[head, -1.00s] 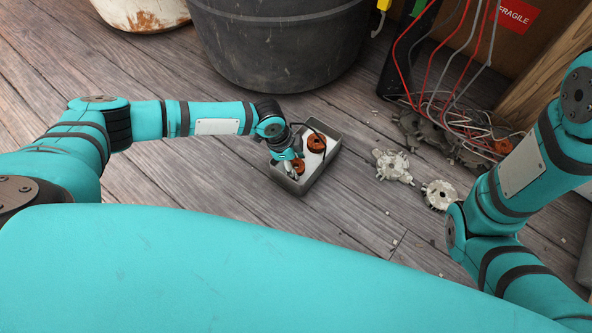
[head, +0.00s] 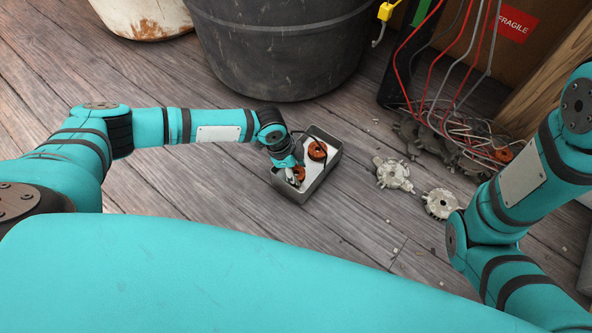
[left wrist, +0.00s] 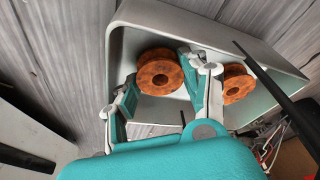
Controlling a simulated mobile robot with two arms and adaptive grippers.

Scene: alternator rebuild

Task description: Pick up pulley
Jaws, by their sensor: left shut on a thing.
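Two orange-brown spool-shaped pulleys are in a grey rectangular tray (head: 331,178) on the floor. One pulley (head: 298,173) is at the near left of the tray, at my left gripper (head: 291,176). In the left wrist view this pulley (left wrist: 160,72) sits between the two fingers of my left gripper (left wrist: 157,75), which is shut on it. It is still within the tray walls. The other pulley (head: 317,151) lies toward the far end; in the left wrist view it (left wrist: 237,84) is just outside the right finger. My right gripper is out of view.
Two pale metal parts, one (head: 393,174) nearer the tray and one (head: 440,204) by my right arm, lie on the plank floor. A large dark bucket (head: 280,50) stands behind. Tangled wires (head: 460,125) are at the back right. Floor left of the tray is clear.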

